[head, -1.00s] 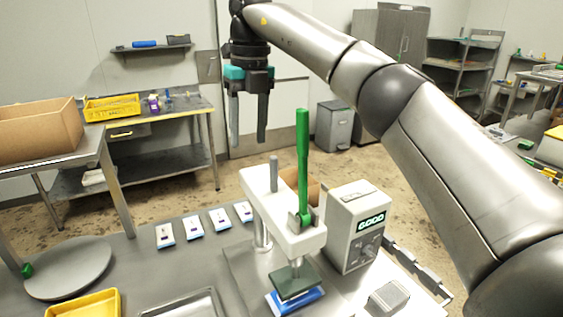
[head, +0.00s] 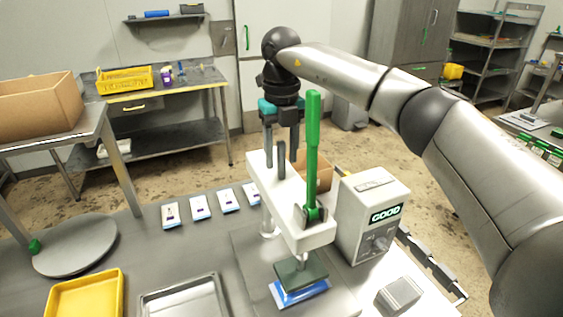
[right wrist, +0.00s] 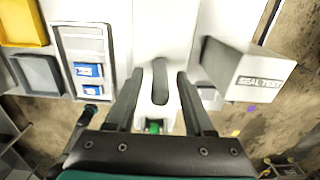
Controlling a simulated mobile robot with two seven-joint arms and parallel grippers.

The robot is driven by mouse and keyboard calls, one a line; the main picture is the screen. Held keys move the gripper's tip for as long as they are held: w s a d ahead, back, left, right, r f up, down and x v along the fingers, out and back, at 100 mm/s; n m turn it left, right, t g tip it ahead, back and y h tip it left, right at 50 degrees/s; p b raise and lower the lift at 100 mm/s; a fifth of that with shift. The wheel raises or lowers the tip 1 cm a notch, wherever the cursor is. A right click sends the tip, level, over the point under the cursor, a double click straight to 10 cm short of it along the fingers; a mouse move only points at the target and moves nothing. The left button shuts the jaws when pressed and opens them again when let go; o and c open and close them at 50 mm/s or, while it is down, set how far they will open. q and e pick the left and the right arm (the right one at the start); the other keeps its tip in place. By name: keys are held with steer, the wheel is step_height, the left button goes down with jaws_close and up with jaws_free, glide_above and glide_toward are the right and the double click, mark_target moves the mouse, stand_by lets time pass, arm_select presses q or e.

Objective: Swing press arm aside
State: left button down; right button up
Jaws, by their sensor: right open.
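The white press arm (head: 290,207) extends over the press base, with a green lever (head: 313,150) upright near its front end and a short grey peg (head: 281,158) upright near its rear end. A dark press plate (head: 300,272) hangs under the front end over a blue-and-white pouch (head: 300,292). My right gripper (head: 281,162) points down at the peg, fingers apart. In the right wrist view, the peg (right wrist: 160,78) shows between the two open fingers (right wrist: 158,92); contact cannot be told.
A tester box (head: 371,215) reading GOOD stands close to the right of the press; in the right wrist view it is labelled SEAL TEST (right wrist: 255,75). Several pouches (head: 200,206) lie left of the press. A yellow tray (head: 86,295) and a metal tray (head: 185,300) are front left.

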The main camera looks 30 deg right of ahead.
mark_target(284, 187)
steer(key=shift+f, duration=1.35)
jaws_close()
steer(key=shift+r, duration=0.1)
stand_by(0.3)
